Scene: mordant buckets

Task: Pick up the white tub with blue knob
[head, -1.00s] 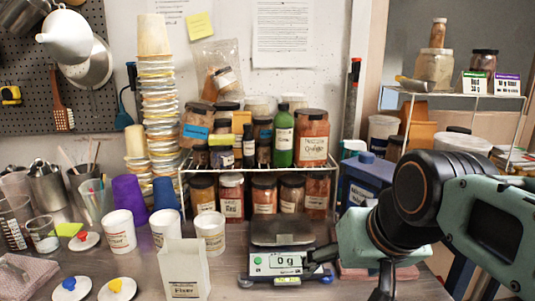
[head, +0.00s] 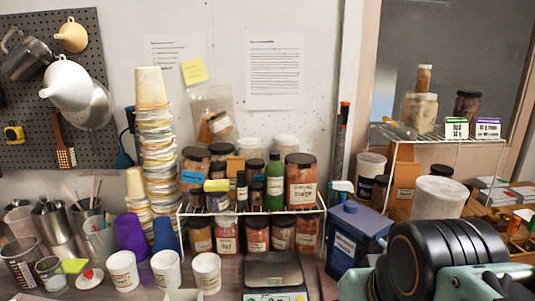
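No white tub with a blue knob shows in the head view now. Three white tubs stand at the front left of the bench: a left one (head: 123,271), a middle one (head: 166,269) and a right one (head: 206,273). No blue knob shows on them. A white lid with a red knob (head: 90,278) lies left of them. My dark and teal arm fills the lower right corner, in front of the bench. My gripper's fingers do not show, so I see nothing held.
A wire rack of jars (head: 250,212) stands behind a scale (head: 273,272). A tall stack of cups (head: 157,150) rises at left. A blue container (head: 355,236) stands right of the rack. Purple and blue cups lean behind the tubs.

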